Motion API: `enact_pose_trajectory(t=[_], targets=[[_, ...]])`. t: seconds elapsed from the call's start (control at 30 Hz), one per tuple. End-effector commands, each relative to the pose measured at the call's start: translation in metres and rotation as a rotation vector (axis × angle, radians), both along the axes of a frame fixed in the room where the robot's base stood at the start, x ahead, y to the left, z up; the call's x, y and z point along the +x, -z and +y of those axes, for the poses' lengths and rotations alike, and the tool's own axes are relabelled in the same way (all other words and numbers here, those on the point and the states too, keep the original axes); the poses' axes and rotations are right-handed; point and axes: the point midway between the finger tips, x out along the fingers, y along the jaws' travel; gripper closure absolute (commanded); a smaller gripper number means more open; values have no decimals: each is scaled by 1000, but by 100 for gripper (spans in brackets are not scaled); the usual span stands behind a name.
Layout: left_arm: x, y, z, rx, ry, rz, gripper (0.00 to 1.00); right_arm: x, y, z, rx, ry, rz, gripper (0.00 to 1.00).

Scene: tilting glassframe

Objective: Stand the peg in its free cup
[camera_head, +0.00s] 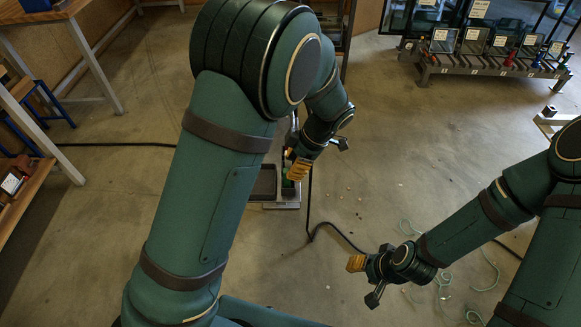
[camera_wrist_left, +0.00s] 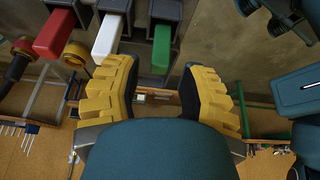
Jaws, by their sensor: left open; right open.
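In the left wrist view, a red block (camera_wrist_left: 55,33), a white block (camera_wrist_left: 106,38) and a green block (camera_wrist_left: 161,45) each stick out of a dark square holder. I cannot tell for sure which is the peg, or which cup is free. My left gripper (camera_head: 298,168) is over the dark stand in the head view. In the wrist view its yellow fingers (camera_wrist_left: 158,80) are apart, with the green block beyond the gap and nothing seen gripped. My right gripper (camera_head: 356,264) is open and empty above the floor, away from the stand.
A black tray (camera_head: 264,184) lies beside the left gripper, partly hidden by my left arm. A dark cable (camera_head: 325,228) and pale green cord (camera_head: 440,282) lie on the floor. A bench (camera_head: 90,50) stands left; a rack with several bins (camera_head: 480,62) stands back right.

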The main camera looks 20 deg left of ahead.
Motion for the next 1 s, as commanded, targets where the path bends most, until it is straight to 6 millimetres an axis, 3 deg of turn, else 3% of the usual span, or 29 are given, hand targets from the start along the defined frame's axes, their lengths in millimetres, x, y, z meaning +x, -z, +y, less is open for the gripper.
enact_pose_trajectory(t=[0.2, 0.4, 0.6, 1.0], targets=[[6, -46, -20, -1, 3, -3, 60, -2, -13, 0, 1, -1, 5, 53], [9, -75, -32, -1, 2, -2, 60, -3, -19, 0, 1, -2, 9, 53], [11, -87, -38, 1, 2, 0, 60, -4, -21, 1, 2, -3, 10, 53], [10, -88, -38, 1, 2, 1, 60, -4, -21, 1, 1, -3, 11, 53]])
